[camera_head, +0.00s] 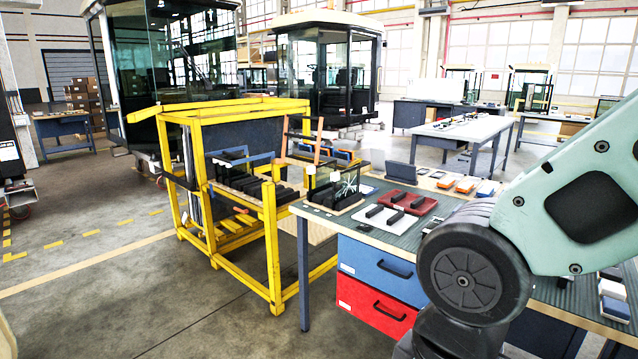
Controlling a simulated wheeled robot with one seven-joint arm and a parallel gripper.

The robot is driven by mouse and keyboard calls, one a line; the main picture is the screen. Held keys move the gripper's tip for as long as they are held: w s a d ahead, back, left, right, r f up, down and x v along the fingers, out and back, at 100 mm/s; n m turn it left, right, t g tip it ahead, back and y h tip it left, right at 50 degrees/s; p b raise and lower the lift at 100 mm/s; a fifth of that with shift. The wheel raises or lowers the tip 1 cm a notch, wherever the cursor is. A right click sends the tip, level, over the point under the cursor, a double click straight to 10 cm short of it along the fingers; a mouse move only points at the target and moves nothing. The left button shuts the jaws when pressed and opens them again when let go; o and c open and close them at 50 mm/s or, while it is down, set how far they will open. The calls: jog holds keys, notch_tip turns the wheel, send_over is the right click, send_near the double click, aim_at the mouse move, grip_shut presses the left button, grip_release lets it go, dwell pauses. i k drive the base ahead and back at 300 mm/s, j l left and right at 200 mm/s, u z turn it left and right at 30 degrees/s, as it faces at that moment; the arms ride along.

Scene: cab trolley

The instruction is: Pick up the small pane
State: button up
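What looks like a small clear pane (349,183) stands upright near the left end of the workbench (377,235). Pale streaks show on it, and it is next to dark block-like holders. I cannot tell for certain that it is the small pane. My arm fills the right side of the view and bends down in front of the bench. My gripper is out of view below the frame.
A yellow trolley (273,240) with dark slotted racks stands left of the bench. A red tray (408,204) with black handles lies on the bench. Blue (372,268) and red drawers (370,307) sit under it.

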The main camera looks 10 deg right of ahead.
aim_at(320, 175)
jog(key=i+j+z, duration=0.25)
jog(key=i+j, duration=0.9)
jog(key=i, duration=0.45)
jog(key=i+j+z, duration=0.25)
jog(key=i+j, duration=1.15)
jog(key=i, duration=0.05)
